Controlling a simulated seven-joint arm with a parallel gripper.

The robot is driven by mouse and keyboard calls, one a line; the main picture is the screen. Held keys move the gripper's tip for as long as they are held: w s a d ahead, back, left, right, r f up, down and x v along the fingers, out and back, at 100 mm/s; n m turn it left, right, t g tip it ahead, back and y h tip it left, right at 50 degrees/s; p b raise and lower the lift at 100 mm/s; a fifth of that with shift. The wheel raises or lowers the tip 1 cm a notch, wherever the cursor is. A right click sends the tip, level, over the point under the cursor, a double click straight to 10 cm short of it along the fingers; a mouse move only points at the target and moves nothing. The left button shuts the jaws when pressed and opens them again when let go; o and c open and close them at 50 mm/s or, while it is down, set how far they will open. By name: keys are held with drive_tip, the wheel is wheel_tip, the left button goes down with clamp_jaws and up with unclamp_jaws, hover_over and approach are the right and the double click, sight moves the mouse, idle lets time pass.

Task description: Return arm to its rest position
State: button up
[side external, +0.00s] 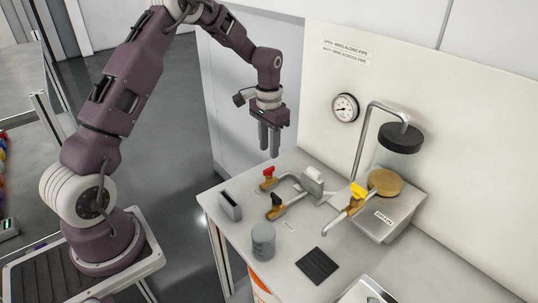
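My arm, purple with grey-white joints, rises from its base at the left and reaches over the bench (215,196). My gripper (269,151) hangs with its fingers pointing down, above the back left part of the bench. The two grey fingers show apart with a narrow gap, and nothing is seen between them. The gripper appears clear of the red-handled valve (268,172) below it.
A black-handled valve (277,201), a yellow-handled valve (357,192), a grey slotted box (230,206), a grey cylinder (263,241) and a black pad (317,266) are on the bench. A curved pipe (362,140) and gauge (345,108) stand by the back panel.

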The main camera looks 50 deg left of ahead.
drive_tip(key=s+d+r+t, duration=0.1)
drive_tip(key=s+d+r, duration=0.4)
drive_tip(key=r, duration=0.4)
drive_tip(key=s+d+r+t, duration=0.2)
drive_tip(key=s+d+r, duration=0.3)
drive_tip(key=r, duration=0.4)
drive_tip(key=s+d+r+t, duration=0.1)
drive_tip(key=s+d, duration=0.1)
drive_tip(key=s, duration=0.7)
drive_tip(key=s+d+r+t, duration=0.1)
drive_tip(key=s+d, duration=0.1)
drive_tip(key=s, duration=0.8)
drive_tip(key=shift+s+t, duration=0.2)
drive_tip(key=shift+t, duration=0.1)
drive_tip(key=shift+d, duration=0.1)
